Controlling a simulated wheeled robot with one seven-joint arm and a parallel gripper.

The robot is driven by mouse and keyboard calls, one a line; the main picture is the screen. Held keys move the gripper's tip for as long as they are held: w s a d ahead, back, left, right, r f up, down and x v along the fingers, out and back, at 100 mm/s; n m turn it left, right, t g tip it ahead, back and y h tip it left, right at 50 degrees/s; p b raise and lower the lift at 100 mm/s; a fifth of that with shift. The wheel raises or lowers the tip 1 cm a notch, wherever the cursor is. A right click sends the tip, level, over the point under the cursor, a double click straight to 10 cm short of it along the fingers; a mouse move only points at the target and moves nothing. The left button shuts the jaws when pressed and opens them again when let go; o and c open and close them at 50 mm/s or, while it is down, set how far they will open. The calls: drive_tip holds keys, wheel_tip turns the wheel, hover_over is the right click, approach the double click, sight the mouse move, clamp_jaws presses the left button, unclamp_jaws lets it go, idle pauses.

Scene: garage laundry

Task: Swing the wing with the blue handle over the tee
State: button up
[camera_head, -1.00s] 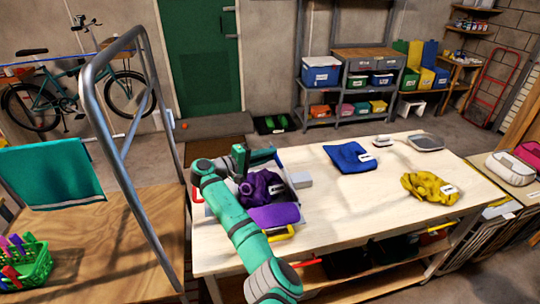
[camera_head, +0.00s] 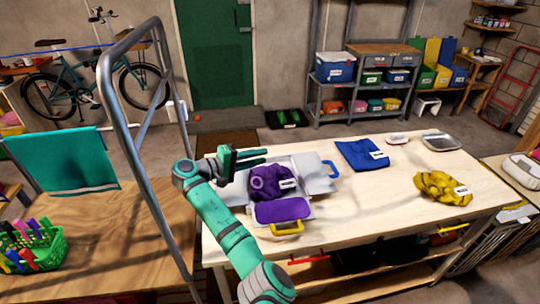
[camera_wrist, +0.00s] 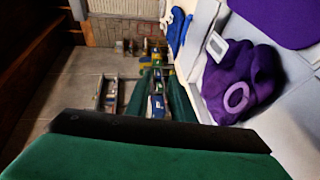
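A grey folding board (camera_head: 301,206) lies on the pale workbench, with a crumpled purple tee (camera_head: 268,184) on its middle. The tee has a white label and also shows in the wrist view (camera_wrist: 240,78). The wing with the blue handle (camera_head: 331,169) extends to the right of the tee; I cannot tell whether this wing (camera_head: 312,170) lies fully flat. The front wing has a yellow handle (camera_head: 287,228), with purple cloth (camera_head: 284,210) on it. My gripper (camera_head: 247,156) is above the board's back left, apart from the blue handle. Its fingers are apart and empty.
A blue cloth (camera_head: 361,154) and a yellow cloth (camera_head: 442,187) lie farther right on the workbench (camera_head: 390,205). A metal rail (camera_head: 141,135) rises at the left, beside a wooden table (camera_head: 100,235) with a green basket (camera_head: 32,247). The bench's right front is clear.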

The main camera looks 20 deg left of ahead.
drive_tip(key=shift+s+a+r, duration=0.15)
drive_tip(key=shift+s+a, duration=0.15)
drive_tip(key=shift+s, duration=0.2)
drive_tip(key=shift+w, duration=0.1)
